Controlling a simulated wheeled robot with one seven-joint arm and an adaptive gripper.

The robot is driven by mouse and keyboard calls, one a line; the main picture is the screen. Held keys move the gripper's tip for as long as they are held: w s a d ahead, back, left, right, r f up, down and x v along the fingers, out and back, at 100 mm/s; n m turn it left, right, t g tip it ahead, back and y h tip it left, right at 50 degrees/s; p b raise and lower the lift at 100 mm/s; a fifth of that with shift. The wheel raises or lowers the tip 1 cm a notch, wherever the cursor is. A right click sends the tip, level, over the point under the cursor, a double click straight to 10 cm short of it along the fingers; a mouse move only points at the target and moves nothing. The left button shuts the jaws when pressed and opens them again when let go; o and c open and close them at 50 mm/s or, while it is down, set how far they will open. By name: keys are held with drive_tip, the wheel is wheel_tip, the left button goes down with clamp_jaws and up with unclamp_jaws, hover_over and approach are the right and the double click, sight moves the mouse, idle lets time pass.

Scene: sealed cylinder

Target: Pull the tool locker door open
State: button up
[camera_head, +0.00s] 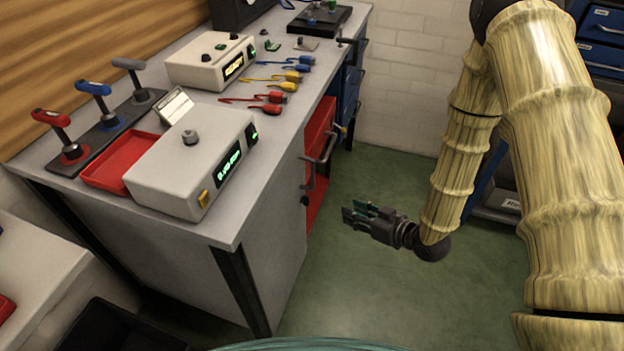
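A red cabinet front (318,150) with a dark bar handle (320,162) is set into the side of the workbench. It looks shut. A blue front (350,92) sits farther along the same side, with its own dark handle. I cannot tell for certain which front is the tool locker door. My gripper (352,211) is in the air to the right of the bench, its fingers pointing left towards the red front. It is apart from the handle, with a gap between its fingers and nothing held.
The workbench (272,128) carries two grey boxes with displays, several coloured tools, a red tray (112,167) and levers. Green floor (390,290) is clear in front of the bench. Blue drawers (603,25) stand at the far right, partly behind my arm.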

drive_tip(key=w+a+r+n+y+b, duration=0.25)
drive_tip(key=r+n+y, duration=0.3)
drive_tip(key=r, duration=0.35)
hover_over(312, 186)
drive_tip(key=shift+w+f+m+g+p, duration=0.2)
drive_tip(key=shift+w+m+g+p, duration=0.15)
drive_tip(key=shift+m, duration=0.1)
drive_tip(key=shift+c, duration=0.2)
clamp_jaws()
